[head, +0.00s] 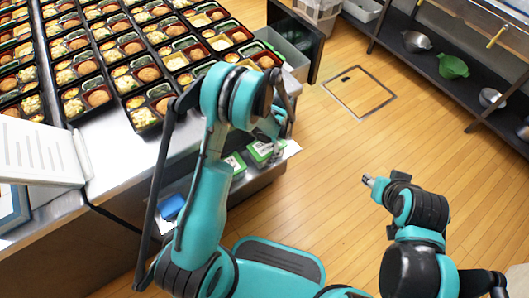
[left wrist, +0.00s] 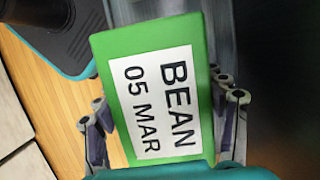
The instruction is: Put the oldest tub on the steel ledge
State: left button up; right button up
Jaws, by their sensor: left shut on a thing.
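My left gripper (left wrist: 163,118) is shut on a green-lidded tub (left wrist: 145,48) whose white label reads BEAN 05 MAR; its fingers lie along both sides of the tub. In the head view the left gripper (head: 272,134) is over the right end of the steel ledge (head: 290,150), low on the counter's side. A green-lidded tub (head: 262,153) shows just under it, partly hidden; I cannot tell whether it touches the ledge. Another green tub (head: 236,163) stands to its left, its label unreadable. My right gripper (head: 370,182) is over open floor, its fingers too small to judge.
Bento trays (head: 143,118) fill the counter top. A blue item (head: 172,207) lies on the ledge's left part. A white slotted panel (head: 38,150) stands at the left. A shelf with bowls (head: 453,66) is at the upper right. The wooden floor between is clear.

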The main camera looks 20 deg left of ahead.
pick_arm(q)
jog(key=shift+f+b, duration=0.6)
jog(key=shift+b, duration=0.1)
jog(key=o, duration=1.5)
jog(key=shift+c, duration=0.2)
jog(key=shift+r, duration=0.2)
